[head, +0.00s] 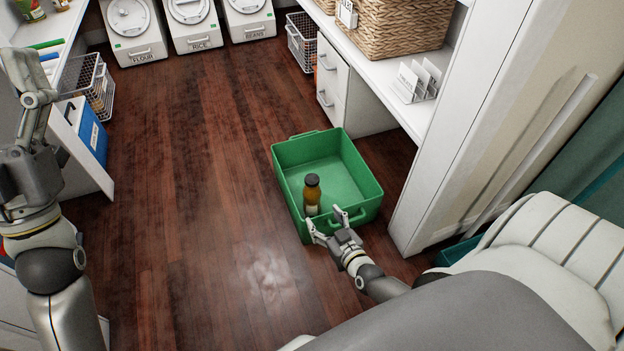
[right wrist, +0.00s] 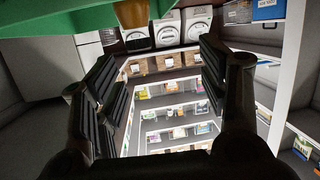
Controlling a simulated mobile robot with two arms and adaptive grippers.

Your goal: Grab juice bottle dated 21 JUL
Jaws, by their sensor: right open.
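A juice bottle (head: 312,198) with a dark cap and amber-brown contents stands upright in the green crate (head: 350,170) on the floor, close to its near wall. I cannot read a date on it. My right gripper (head: 325,221) is open at the crate's near side, just short of the bottle. In the right wrist view my gripper (right wrist: 165,80) has its two fingers wide apart with nothing between them. An amber piece, likely the bottle (right wrist: 132,12), shows at the top beside the green crate (right wrist: 55,18). My left gripper (head: 32,110) is raised at the left edge; its opening is unclear.
A white shelf unit (head: 395,85) with a wicker basket (head: 395,25) and a card holder (head: 415,82) stands right of the crate. Bins labelled flour (head: 136,30), rice (head: 190,22) and beans stand at the back. Wooden floor (head: 190,180) left of the crate is clear.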

